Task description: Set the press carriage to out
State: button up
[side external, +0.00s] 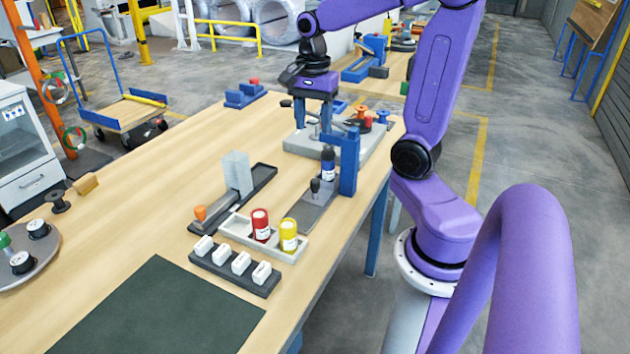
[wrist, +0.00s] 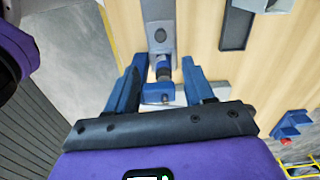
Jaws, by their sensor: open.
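My gripper (side external: 312,122) is open, its blue fingers pointing down above the far grey base, behind the blue press frame (side external: 348,162). In the wrist view my gripper (wrist: 164,65) has the blue press frame (wrist: 158,93) showing between its fingers. A grey slide plate (side external: 318,207), which looks like the press carriage, extends from the frame toward the table's front. I see no contact with the carriage.
A dark rail (side external: 262,177) with a clear block and orange handle lies left. A pale tray (side external: 240,230) holds red and yellow bottles. A dark strip (side external: 225,265) carries several white blocks. The far grey base (side external: 300,143) bears posts and spools. The table's middle left is clear.

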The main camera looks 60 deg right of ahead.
aim_at(315, 180)
jog(key=shift+m, duration=0.5)
jog(key=f, duration=1.1)
jog(key=d+f, duration=0.1)
jog(key=f, duration=0.5)
jog(key=shift+f, duration=0.15)
grip_shut()
jog(key=shift+a, duration=5.3)
